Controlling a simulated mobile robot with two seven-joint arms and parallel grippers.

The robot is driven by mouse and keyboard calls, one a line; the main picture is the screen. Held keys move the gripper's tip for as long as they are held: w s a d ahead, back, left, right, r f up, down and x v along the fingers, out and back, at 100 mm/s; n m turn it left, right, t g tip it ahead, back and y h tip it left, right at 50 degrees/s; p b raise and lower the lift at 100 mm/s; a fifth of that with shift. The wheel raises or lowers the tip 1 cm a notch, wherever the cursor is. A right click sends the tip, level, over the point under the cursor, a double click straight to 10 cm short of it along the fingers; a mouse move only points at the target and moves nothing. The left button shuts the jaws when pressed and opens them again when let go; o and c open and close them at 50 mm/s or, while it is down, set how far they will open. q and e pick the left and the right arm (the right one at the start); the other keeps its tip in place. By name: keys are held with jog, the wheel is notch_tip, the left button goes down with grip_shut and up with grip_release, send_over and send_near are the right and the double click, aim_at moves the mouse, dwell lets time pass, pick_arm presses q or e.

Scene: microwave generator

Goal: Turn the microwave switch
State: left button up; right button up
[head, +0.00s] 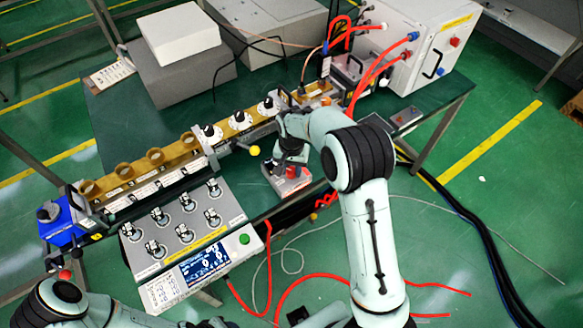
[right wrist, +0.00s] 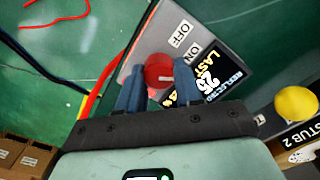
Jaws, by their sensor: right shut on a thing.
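The microwave switch is a red round knob (right wrist: 157,73) on a grey panel, with a short white mark on its face. The panel (right wrist: 150,40) carries the words ON and OFF beside the knob. In the right wrist view the two blue fingers of my right gripper (right wrist: 160,82) stand on either side of the knob and are shut on it. In the head view my right gripper (head: 287,165) is over the small power box (head: 296,185) and mostly hides the knob. My left arm shows at the lower left of the head view; its gripper is not visible.
A black display (right wrist: 210,75) sits right beside the knob. A yellow ball (right wrist: 296,102) on the brass waveguide assembly is to its right. A grey box with several switches (head: 185,225) stands left of my right gripper. Red cables (head: 270,290) loop across the green floor.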

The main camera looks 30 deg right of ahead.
aim_at(292, 169)
jog(key=o, duration=1)
jog(key=shift+o, duration=0.2)
pick_arm(q)
jog(key=shift+w+r+p, duration=0.55)
jog(key=shift+r, duration=0.2)
pick_arm(e)
notch_tip(292, 169, up, 14)
jog(key=shift+f, duration=0.25)
